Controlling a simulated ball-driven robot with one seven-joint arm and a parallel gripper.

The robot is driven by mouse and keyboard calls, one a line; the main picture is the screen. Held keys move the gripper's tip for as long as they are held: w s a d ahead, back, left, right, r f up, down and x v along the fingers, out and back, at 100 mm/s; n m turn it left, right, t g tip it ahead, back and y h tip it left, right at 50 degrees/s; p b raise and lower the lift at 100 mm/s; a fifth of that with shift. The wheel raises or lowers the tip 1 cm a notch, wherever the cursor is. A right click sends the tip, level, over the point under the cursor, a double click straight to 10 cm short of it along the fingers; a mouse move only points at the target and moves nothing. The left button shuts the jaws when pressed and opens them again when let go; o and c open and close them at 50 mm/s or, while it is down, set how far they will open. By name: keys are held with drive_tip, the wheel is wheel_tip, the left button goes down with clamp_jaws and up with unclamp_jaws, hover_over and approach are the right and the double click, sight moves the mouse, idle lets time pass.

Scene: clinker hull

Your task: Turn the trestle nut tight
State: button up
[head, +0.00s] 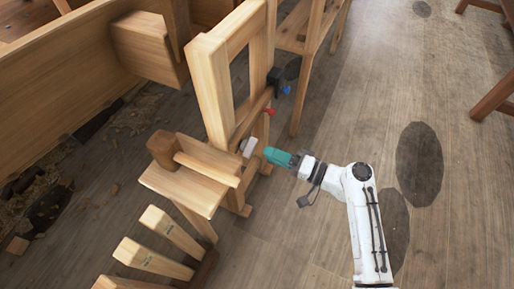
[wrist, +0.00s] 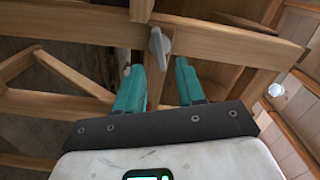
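The wooden trestle (head: 214,92) stands left of my gripper in the head view. A grey winged nut (wrist: 159,46) sits on a wooden upright where it meets a crossbar in the wrist view. A pale grey piece (head: 248,147) on the trestle in the head view looks like this nut. My gripper (wrist: 152,70) has teal fingers spread apart with nothing between them. The nut appears ahead of the fingertips, between them in the picture and a little nearer the left one; I see no contact. In the head view the teal fingers (head: 278,156) point left towards the trestle.
Red (head: 270,112) and blue (head: 286,89) small pieces sit farther along the trestle. A plank hull (head: 60,60) is behind.

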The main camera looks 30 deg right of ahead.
sight(254, 148)
drive_tip(key=x, duration=0.5)
drive_tip(key=shift+w+a, duration=0.25)
clamp_jaws()
drive_tip(key=shift+m, duration=0.4)
drive_tip(key=m+p, duration=0.5)
drive_tip(key=m, duration=0.4)
drive_tip(key=shift+f+p, duration=0.15)
drive_tip(key=shift+p, duration=0.25)
idle(0.3)
